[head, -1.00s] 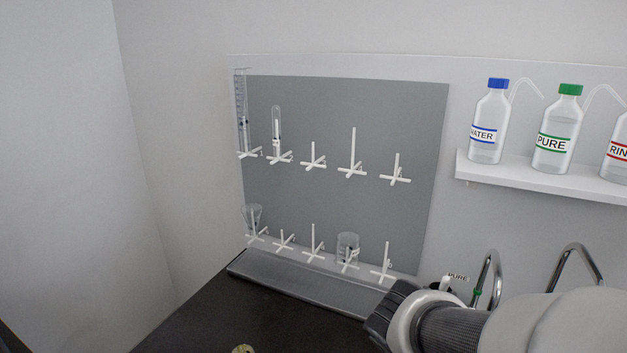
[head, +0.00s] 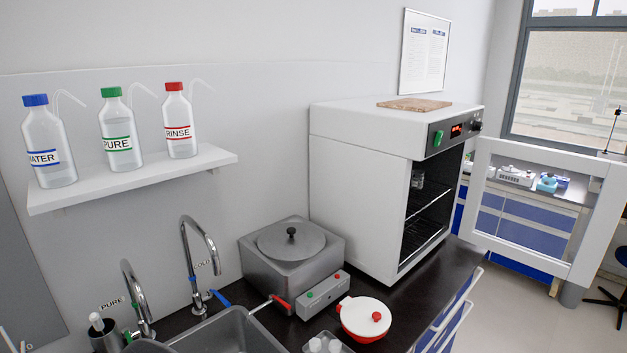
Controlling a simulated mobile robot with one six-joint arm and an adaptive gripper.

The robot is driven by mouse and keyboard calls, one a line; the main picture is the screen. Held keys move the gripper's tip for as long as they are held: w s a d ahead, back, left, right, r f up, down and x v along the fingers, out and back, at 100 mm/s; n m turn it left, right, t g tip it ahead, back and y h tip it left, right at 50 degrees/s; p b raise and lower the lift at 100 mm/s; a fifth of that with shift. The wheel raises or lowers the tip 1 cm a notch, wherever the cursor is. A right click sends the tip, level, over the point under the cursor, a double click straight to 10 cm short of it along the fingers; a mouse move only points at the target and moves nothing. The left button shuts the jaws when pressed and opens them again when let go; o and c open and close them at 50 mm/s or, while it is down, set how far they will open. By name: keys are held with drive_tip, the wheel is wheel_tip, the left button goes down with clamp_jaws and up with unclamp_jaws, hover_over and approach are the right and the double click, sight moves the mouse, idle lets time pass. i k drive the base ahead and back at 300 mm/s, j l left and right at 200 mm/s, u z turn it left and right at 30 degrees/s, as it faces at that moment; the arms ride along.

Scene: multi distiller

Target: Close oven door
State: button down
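The white oven (head: 362,183) stands at the right end of the dark counter, with a control panel and red display on its upper front. Its door (head: 520,262), a white frame around a clear pane, is swung wide open to the right, out past the counter's front edge. Inside are wire racks and a small glass vessel (head: 417,180) on the upper one. My gripper is not in view.
A steel water bath (head: 291,276) and a red-and-white round lidded dish (head: 365,318) stand left of the oven. Taps and a sink (head: 222,332) are at lower left. A shelf (head: 135,181) holds wash bottles. Open floor lies at the right.

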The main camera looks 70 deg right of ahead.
sight(554, 212)
drive_tip(key=k+l+u, duration=0.1)
drive_tip(key=k+u, duration=0.15)
drive_tip(key=u, duration=0.15)
drive_tip(key=k+u, duration=0.6)
drive_tip(key=u, duration=0.15)
drive_tip(key=k+u, duration=0.45)
drive_tip(key=k, duration=1.45)
drive_tip(key=k+u, duration=0.5)
drive_tip(key=k, duration=1.45)
drive_tip(key=z, duration=0.5)
drive_tip(key=k+z, duration=0.15)
drive_tip(key=z, duration=0.3)
drive_tip(key=l+z, duration=0.1)
drive_tip(key=z, duration=0.4)
drive_tip(key=k+l+z, duration=0.1)
drive_tip(key=z, duration=0.35)
drive_tip(key=k+j+u, duration=0.1)
drive_tip(key=k+j, duration=0.1)
drive_tip(key=k, duration=0.1)
